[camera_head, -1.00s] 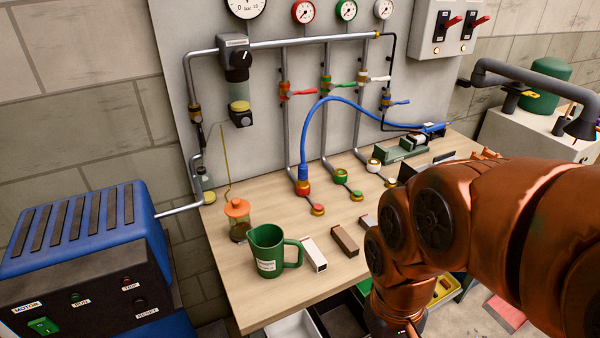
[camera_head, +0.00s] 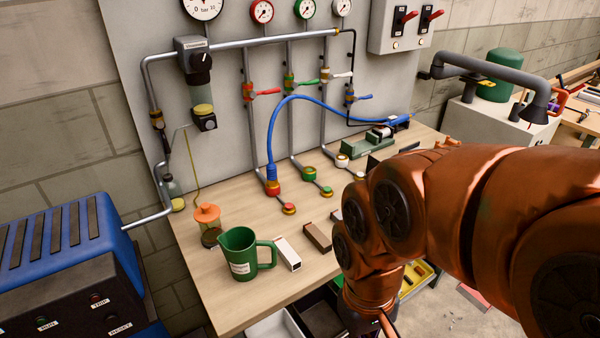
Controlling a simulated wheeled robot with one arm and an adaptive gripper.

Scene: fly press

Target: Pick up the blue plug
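A blue plug (camera_head: 271,173) at the end of a blue hose (camera_head: 308,98) stands upright in a coupling with a red collar (camera_head: 272,188) at the back of the wooden bench. The hose arches up and right to a blue piece (camera_head: 398,120) at the bench's far right end. My copper-coloured arm fills the right and lower middle of the view, well apart from the plug. My gripper is not visible; the arm's end runs out at the bottom edge.
A green jug (camera_head: 238,256), an orange-topped jar (camera_head: 207,217), a white box (camera_head: 288,254) and a brown box (camera_head: 318,237) stand on the bench (camera_head: 195,268). Green (camera_head: 309,173) and white-collared (camera_head: 341,161) couplings are right of the plug. A blue machine (camera_head: 68,240) is at left.

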